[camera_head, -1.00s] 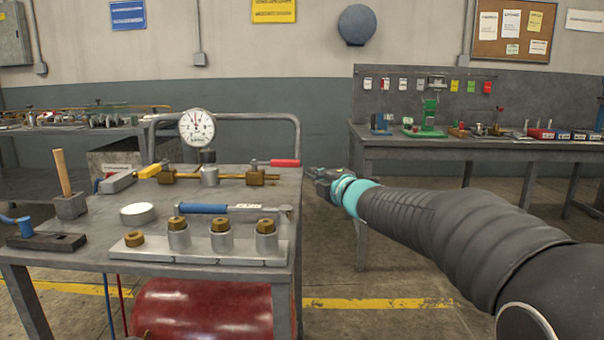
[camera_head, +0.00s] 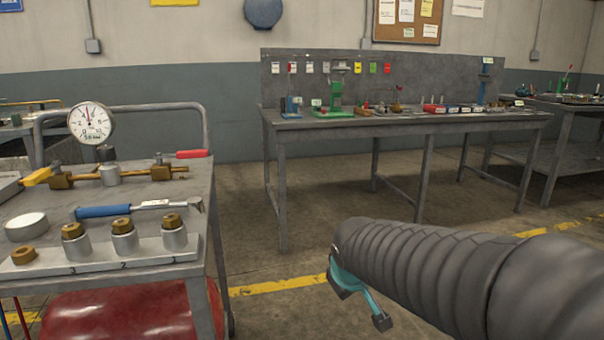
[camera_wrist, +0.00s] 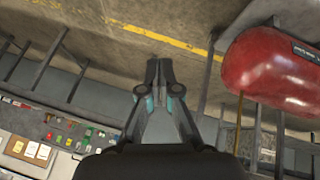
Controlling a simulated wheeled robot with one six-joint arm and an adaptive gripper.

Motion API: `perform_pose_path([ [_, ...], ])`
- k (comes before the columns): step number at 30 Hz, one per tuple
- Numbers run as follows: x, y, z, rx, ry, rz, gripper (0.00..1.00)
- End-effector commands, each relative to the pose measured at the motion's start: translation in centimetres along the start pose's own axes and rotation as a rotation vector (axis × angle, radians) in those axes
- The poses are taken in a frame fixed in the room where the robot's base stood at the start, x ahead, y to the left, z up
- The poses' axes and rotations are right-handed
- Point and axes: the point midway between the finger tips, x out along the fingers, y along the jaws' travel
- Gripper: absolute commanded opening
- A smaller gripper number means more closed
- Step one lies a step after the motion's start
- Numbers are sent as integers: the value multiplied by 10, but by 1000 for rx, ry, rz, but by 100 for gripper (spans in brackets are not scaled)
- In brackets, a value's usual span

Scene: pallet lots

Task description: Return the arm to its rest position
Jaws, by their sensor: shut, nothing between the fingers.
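My gripper (camera_wrist: 160,72) is shut and empty in the wrist view, its two fingers together over bare floor. In the head view my arm reaches in from the lower right. Its end, with turquoise parts, points down and away, and the fingers are mostly hidden there. The arm is to the right of the grey cart (camera_head: 205,235) and clear of it.
The cart carries a dial gauge (camera_head: 91,123), a blue-handled wrench (camera_head: 135,208) and several metal cylinders with brass nuts. A red tank (camera_head: 120,315) sits below. A workbench (camera_head: 400,120) stands behind. Floor between cart and bench is free.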

Motion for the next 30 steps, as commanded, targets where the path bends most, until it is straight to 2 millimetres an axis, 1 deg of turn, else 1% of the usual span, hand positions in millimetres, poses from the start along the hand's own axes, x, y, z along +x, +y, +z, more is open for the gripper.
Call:
perform_pose_path([
  [1,-14,-1,28,74,-46,-16,0],
  [2,-20,-3,44,114,-72,-26,0],
  [3,-29,-6,63,166,-104,-41,0],
  [6,-49,-16,106,280,-167,-74,0],
  [9,-68,-26,141,369,-197,-100,0],
  [12,-84,-31,164,433,-185,-109,0],
  [16,-100,-28,178,482,-133,-88,0],
  [21,-117,-20,178,514,-73,-53,0],
  [24,-120,-17,179,525,-66,-45,0],
  [30,-120,-17,179,525,-66,-45,0],
])
